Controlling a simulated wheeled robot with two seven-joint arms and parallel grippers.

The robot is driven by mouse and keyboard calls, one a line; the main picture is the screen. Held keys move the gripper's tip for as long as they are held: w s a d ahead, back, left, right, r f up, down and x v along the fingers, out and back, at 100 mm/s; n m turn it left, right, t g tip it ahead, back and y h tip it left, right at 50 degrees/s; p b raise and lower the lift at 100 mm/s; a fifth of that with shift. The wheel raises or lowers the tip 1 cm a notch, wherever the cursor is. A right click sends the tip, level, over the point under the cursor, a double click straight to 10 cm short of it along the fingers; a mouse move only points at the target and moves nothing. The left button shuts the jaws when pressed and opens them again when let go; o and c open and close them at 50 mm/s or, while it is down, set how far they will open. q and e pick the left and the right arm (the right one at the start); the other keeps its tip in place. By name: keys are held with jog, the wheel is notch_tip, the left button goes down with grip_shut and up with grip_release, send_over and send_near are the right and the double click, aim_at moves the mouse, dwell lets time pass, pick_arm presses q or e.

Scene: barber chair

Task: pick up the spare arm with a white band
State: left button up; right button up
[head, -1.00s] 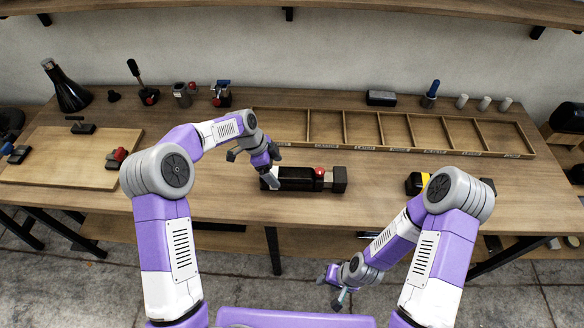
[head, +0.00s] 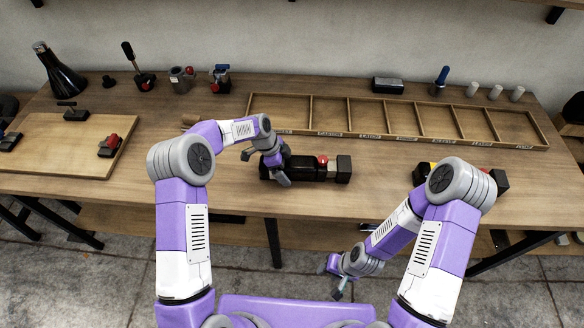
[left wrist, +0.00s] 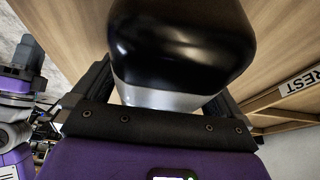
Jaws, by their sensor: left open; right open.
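A black spare arm (head: 303,168) lies on the bench near its front edge, with a red part and a square block toward its right end. In the left wrist view a glossy black padded piece (left wrist: 180,40) with a pale white-grey band (left wrist: 170,98) fills the space between the fingers of my left gripper (left wrist: 165,85). My left gripper (head: 271,172) is open at the arm's left end, one finger on each side; contact cannot be told. My right gripper (head: 340,280) is open and empty, low in front of the bench.
A compartmented wooden tray (head: 348,130) with labels lies behind the arm. A wooden board (head: 60,150) with small parts is at left. A black flask (head: 62,78) and tools line the back.

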pick_arm(q)
jog(key=shift+f, duration=0.15)
jog(key=shift+w+d, duration=0.1)
jog(key=c, duration=1.5)
notch_tip(320, 180, up, 10)
jog(key=shift+r+p, duration=0.15)
jog(key=shift+p, duration=0.2)
jog(key=shift+f+b, duration=3.1)
jog(key=shift+f, duration=1.4)
jog(key=shift+f+b, duration=0.4)
jog(key=shift+f, duration=0.25)
